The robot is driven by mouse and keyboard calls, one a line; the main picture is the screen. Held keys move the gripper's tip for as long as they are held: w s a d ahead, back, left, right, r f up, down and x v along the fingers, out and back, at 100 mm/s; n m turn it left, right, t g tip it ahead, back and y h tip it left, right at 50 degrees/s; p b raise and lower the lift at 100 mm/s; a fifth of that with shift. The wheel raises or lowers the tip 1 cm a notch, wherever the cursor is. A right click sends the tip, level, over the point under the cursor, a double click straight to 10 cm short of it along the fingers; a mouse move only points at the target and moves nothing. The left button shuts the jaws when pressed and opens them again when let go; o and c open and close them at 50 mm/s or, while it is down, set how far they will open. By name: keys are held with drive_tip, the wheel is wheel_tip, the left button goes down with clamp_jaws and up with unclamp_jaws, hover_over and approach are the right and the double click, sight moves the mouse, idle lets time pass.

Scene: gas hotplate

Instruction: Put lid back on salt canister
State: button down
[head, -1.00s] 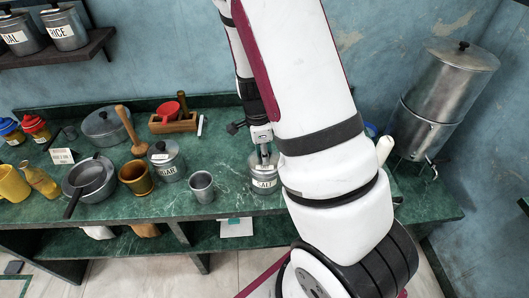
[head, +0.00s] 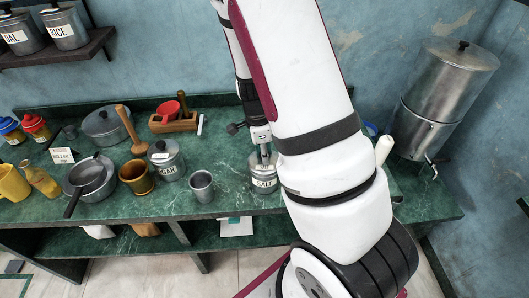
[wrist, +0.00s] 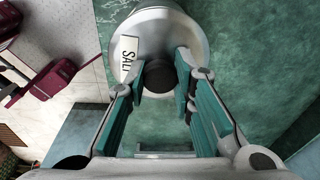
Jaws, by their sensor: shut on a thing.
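The grey metal salt canister (head: 264,184) stands upright on the green counter, its label facing front; it also shows in the wrist view, where its SALT label (wrist: 128,60) is readable. My gripper (head: 262,155) points down over the canister's top. In the wrist view my gripper (wrist: 162,77) is shut on the black knob (wrist: 159,77) of the lid, with one finger on each side. The grey lid is at the canister's mouth; its rim is mostly hidden by the fingers, and I cannot tell whether it is seated or slightly above.
A steel cup (head: 201,186) and the sugar canister (head: 167,160) stand left of the salt canister. A wooden box with a red-topped item (head: 172,118) is behind. A large steel water dispenser (head: 440,95) stands at the right. The counter's front edge is close.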

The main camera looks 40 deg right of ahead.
drive_tip(key=c, duration=0.8)
unclamp_jaws()
drive_tip(key=shift+r, duration=0.1)
drive_tip(key=shift+r+p, duration=0.45)
drive_tip(key=shift+r, duration=0.2)
drive_tip(key=shift+r+p, duration=1.4)
drive_tip(key=shift+r, duration=1.35)
clamp_jaws()
